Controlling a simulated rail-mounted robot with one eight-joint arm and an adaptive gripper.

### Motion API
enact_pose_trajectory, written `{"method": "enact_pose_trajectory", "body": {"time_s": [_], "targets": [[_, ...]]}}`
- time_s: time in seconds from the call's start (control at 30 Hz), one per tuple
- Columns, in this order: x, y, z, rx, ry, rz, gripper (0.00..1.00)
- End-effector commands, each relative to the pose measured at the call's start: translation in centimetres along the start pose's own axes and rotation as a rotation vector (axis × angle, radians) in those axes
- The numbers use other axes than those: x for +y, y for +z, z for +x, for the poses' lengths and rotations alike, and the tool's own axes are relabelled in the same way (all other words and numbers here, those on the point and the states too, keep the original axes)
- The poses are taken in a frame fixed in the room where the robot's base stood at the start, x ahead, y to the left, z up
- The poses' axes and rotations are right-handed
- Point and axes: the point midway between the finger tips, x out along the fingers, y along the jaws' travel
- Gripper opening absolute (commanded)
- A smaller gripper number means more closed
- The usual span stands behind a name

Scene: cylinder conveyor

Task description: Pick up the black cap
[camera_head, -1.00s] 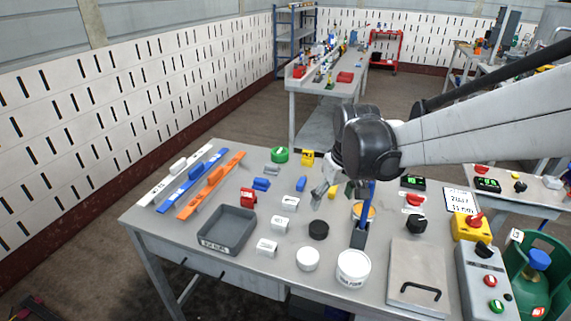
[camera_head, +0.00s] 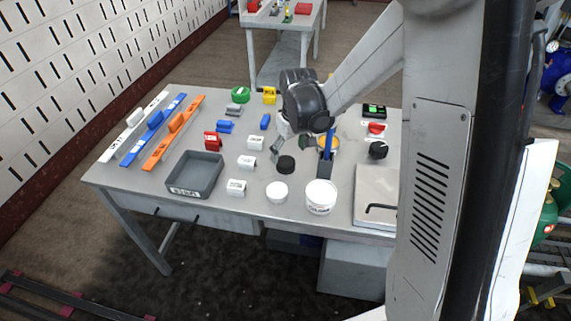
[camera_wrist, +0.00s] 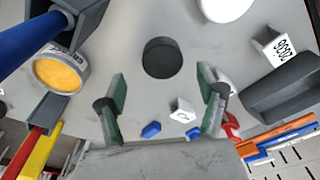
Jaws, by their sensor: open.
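The black cap (camera_head: 286,164) is a short round disc lying flat on the grey table (camera_head: 130,172). In the wrist view the black cap (camera_wrist: 161,58) lies beyond the fingertips, roughly centred between them. My gripper (camera_wrist: 163,85) is open and empty, with green-padded fingers on either side of the view. In the head view my gripper (camera_head: 290,146) hangs above and just behind the cap, apart from it. The arm hides part of the gripper there.
A blue-handled tool in a grey holder (camera_head: 325,168) stands close right of the cap, by an orange-filled tin (camera_wrist: 60,72). A white lid (camera_head: 277,192) and white tub (camera_head: 321,196) are in front. A white block (camera_head: 247,162) and grey tray (camera_head: 195,174) lie left.

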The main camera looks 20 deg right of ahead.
Motion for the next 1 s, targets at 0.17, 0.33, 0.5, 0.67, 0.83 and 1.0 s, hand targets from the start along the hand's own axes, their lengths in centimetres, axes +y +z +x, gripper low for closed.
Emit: {"method": "enact_pose_trajectory", "body": {"time_s": [0.17, 0.33, 0.5, 0.67, 0.83, 1.0], "targets": [[-0.1, 0.0, 1.0, 0.0, 0.0, 0.0, 0.7], [-0.4, -0.2, 3.2, 0.0, 0.0, 0.0, 0.7], [-0.4, -0.2, 5.0, 0.0, 0.0, 0.0, 0.7], [-0.4, -0.1, 5.5, 0.0, 0.0, 0.0, 0.7], [-0.4, -0.1, 5.5, 0.0, 0.0, 0.0, 0.7], [-0.4, -0.1, 5.5, 0.0, 0.0, 0.0, 0.47]]}}
